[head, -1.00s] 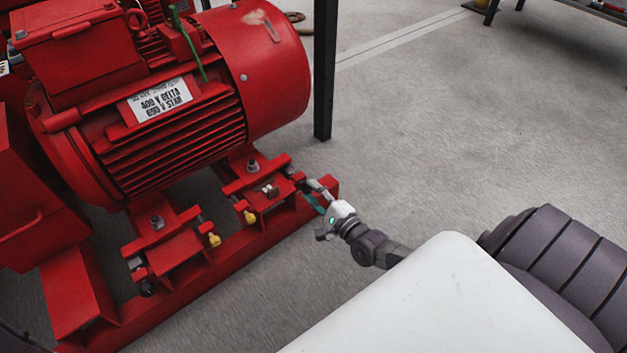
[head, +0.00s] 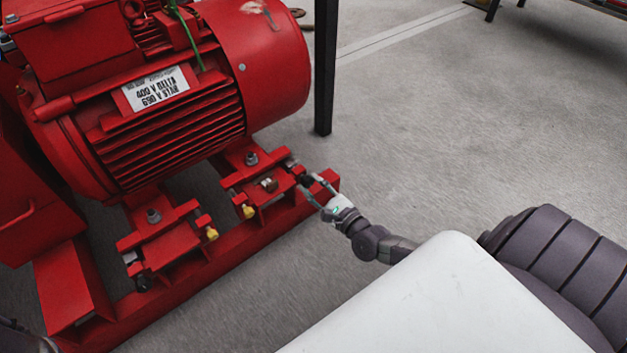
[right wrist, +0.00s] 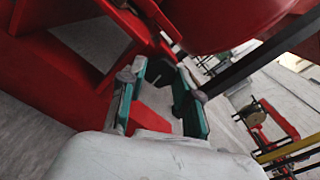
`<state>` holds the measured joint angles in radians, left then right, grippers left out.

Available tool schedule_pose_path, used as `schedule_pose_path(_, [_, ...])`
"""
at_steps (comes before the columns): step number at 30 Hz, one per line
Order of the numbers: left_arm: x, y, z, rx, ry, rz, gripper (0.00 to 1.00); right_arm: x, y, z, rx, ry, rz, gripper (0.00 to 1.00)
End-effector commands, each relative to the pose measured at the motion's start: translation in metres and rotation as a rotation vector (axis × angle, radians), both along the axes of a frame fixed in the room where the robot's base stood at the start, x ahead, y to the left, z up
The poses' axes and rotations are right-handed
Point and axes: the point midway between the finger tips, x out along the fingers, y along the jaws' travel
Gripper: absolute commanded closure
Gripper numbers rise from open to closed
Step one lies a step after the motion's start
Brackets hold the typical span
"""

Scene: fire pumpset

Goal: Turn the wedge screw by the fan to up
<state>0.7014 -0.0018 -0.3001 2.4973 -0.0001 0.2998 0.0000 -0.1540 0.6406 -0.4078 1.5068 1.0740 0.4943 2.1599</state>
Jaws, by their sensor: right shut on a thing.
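The red motor (head: 165,130) fills the upper left of the head view, its rounded fan cover (head: 262,75) at the right end. Under that end, a mount block sits on the red base rail (head: 235,260). The wedge screw by the fan (head: 305,180) is a small dark piece at the block's right end. My right gripper (head: 312,187) has its fingers on either side of this end and is shut on the screw. In the right wrist view its green-padded fingers (right wrist: 160,90) stand apart; the screw is hard to make out there.
Yellow-tipped screws (head: 248,211) show on the mounts, one on the nearer mount (head: 211,234). A dark upright post (head: 325,70) stands right of the fan cover. The grey floor (head: 450,150) to the right is open.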

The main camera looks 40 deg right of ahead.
Motion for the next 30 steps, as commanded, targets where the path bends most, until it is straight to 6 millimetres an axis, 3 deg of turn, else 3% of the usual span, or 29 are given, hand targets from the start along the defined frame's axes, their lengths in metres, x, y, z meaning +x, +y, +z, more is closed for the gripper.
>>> schedule_pose_path(13, [0.0006, 0.0, -0.0006, 0.0, 0.001, 0.0, 0.55, 0.0, -0.0002, -0.0005, 0.009, 0.002, 0.0, 1.0])
schedule_pose_path(14, [0.0004, 0.0, -0.0006, 0.0, 0.001, 0.0, 0.55, 0.0, -0.0001, -0.0004, 0.009, 0.002, 0.0, 0.62])
schedule_pose_path(18, [-0.0006, 0.0003, -0.0008, 0.0, -0.001, 0.0, 0.55, 0.0, -0.0001, -0.0003, 0.009, 0.002, 0.0, 0.42])
schedule_pose_path(26, [-0.0008, 0.0006, -0.0015, 0.001, 0.001, 0.001, 0.55, -0.0004, -0.0001, -0.0001, 0.008, 0.001, 0.0, 0.42])
schedule_pose_path(30, [-0.0002, 0.0005, -0.0013, 0.001, 0.002, 0.002, 0.55, -0.01, -0.0007, -0.0012, 0.008, 0.003, 0.001, 0.42])
